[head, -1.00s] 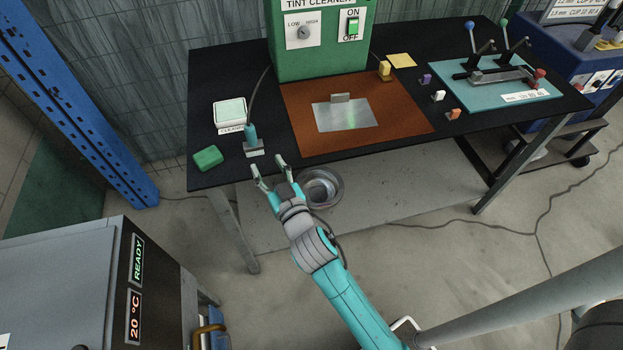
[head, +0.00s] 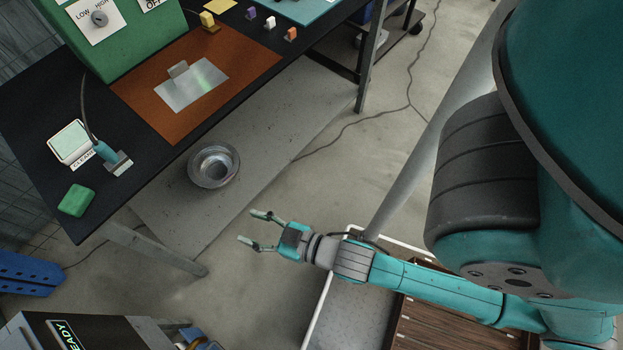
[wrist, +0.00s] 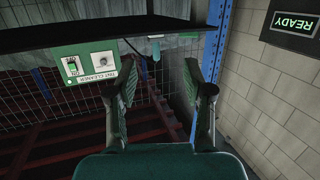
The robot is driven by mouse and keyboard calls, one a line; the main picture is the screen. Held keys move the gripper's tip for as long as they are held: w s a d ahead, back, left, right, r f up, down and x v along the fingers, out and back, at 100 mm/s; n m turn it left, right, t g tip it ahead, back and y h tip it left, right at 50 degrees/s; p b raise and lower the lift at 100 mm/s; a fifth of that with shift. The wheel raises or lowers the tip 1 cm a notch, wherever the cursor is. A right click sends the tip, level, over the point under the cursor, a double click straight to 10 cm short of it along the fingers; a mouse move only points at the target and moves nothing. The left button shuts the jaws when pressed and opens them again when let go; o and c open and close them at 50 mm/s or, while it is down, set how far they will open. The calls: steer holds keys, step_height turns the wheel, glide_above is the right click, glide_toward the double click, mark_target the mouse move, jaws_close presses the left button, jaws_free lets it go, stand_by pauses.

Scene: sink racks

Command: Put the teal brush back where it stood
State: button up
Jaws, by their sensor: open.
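A teal-handled tool (head: 105,152), which looks like the teal brush, stands tilted at a small grey block (head: 120,164) on the black table's near left part. A thin dark cord or wire curves up from it. In the wrist view a small teal piece (wrist: 155,47) shows beyond the table edge, between the fingers; it looks like the same tool. My gripper (head: 256,229) is open and empty, in the air off the table's front side, well apart from the tool. In the wrist view its two fingers (wrist: 160,84) are spread with nothing between them.
A green sponge-like block (head: 77,200) and a pale-green-topped white tray (head: 68,141) lie beside the tool. A brown mat (head: 180,125) bears a metal plate. A metal bowl (head: 213,166) sits below the table. A grey cabinet (head: 110,330) stands at lower left.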

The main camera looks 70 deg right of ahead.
steer(key=s+r, duration=0.2)
steer(key=s, duration=0.6)
steer(key=s+r+g, duration=0.1)
steer(key=s+r, duration=0.2)
steer(key=s, duration=0.5)
steer(key=shift+s+d, duration=0.4)
